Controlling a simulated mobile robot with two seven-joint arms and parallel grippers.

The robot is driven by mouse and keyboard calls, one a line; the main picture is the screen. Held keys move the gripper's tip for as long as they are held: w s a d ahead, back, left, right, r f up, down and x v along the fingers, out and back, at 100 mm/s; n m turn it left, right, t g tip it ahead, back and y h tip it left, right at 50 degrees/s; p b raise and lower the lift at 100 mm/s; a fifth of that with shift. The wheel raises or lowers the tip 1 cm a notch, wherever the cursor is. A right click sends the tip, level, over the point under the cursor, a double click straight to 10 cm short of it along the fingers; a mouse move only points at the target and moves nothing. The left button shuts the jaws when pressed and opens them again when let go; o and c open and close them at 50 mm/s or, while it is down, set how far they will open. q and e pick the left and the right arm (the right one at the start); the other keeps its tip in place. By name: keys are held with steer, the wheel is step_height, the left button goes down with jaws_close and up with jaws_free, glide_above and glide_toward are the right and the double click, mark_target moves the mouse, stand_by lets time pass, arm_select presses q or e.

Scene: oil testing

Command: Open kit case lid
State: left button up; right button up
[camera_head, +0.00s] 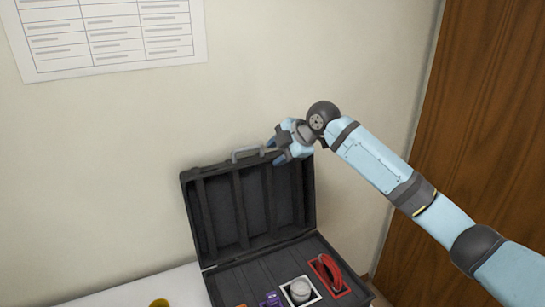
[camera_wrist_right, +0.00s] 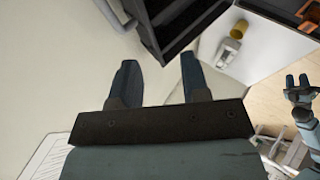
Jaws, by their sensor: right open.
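The black kit case stands open on a white table, with its ribbed lid (camera_head: 250,205) upright above the base (camera_head: 250,277). A grey handle (camera_head: 247,154) is on the lid's top edge. My right gripper (camera_head: 276,148) is at that top edge, just right of the handle's middle, open with nothing seen between its fingers. In the right wrist view, its spread fingers (camera_wrist_right: 159,80) are close to the dark lid (camera_wrist_right: 182,20) and the handle (camera_wrist_right: 116,16); contact is unclear. My left gripper (camera_wrist_right: 298,84) shows small at the right of that view, its fingers apart.
The base holds a red-handled tool (camera_head: 331,273), a round grey container (camera_head: 300,290) and a purple item (camera_head: 270,299). A yellow cup (camera_wrist_right: 239,29) stands on the table left of the case. A wall is behind the lid; a wooden panel (camera_head: 480,110) is at right.

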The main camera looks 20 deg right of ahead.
steer(key=b+v, duration=0.1)
steer(key=v, duration=1)
steer(key=shift+s, duration=0.2)
steer(key=shift+r, duration=0.1)
